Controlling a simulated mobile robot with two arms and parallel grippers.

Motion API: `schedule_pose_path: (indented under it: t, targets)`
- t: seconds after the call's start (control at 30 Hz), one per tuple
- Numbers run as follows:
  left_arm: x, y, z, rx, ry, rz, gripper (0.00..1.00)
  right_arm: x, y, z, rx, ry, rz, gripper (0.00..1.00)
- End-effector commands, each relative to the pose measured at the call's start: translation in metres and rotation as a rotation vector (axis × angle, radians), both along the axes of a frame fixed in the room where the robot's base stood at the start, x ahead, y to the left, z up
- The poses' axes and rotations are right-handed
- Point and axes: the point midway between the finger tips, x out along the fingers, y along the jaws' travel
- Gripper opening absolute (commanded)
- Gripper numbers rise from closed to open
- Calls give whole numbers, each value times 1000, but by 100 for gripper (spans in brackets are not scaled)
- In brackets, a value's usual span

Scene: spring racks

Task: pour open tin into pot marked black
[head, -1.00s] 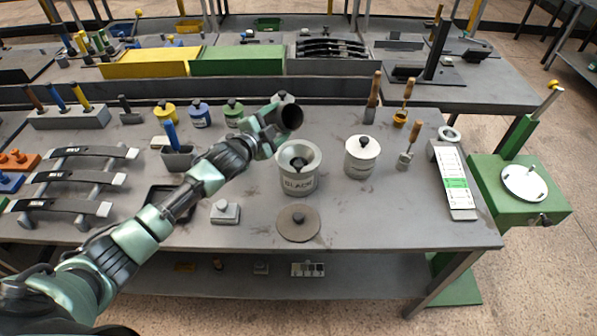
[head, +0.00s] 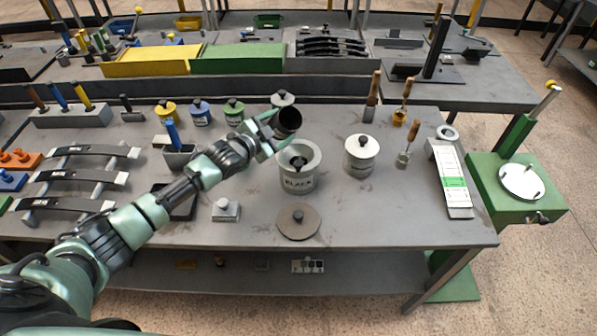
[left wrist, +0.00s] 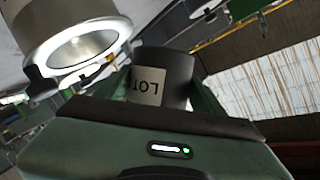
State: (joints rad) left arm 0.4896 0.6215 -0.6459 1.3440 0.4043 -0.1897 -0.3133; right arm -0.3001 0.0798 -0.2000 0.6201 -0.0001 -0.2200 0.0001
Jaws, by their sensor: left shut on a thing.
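The open tin (head: 289,121) is dark and tilted, its mouth showing to the right in the head view. My left gripper (head: 268,130) is shut on it. In the left wrist view the tin (left wrist: 162,75) has a pale label reading "LOT" between my fingers. The pot marked BLACK (head: 298,183) stands upright on the bench, below and slightly right of the tin. Its top is a wide pale rim with a dark centre. A pale round vessel with a bright rim (left wrist: 72,50) is beside the tin in the wrist view. The tin's contents are hidden. My right gripper is not in view.
A round brown-grey lid (head: 298,222) lies in front of the pot. A white lidded pot (head: 360,158) stands to its right. A small lidded tin (head: 283,99) is behind. Spring racks (head: 75,177) fill the left. The front right bench is clear.

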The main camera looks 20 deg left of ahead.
Motion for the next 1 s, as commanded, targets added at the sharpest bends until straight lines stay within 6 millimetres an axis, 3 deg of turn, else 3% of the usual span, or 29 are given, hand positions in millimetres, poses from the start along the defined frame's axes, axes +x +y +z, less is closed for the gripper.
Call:
schedule_pose_path:
  t: [0.23,0.53,1.0]
  targets:
    - [0,-1,-4,-91,48,0,10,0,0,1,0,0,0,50]
    - [-3,-5,-16,-244,132,-1,10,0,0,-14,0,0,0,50]
    - [-3,-6,-18,-274,148,-1,10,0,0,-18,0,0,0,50]
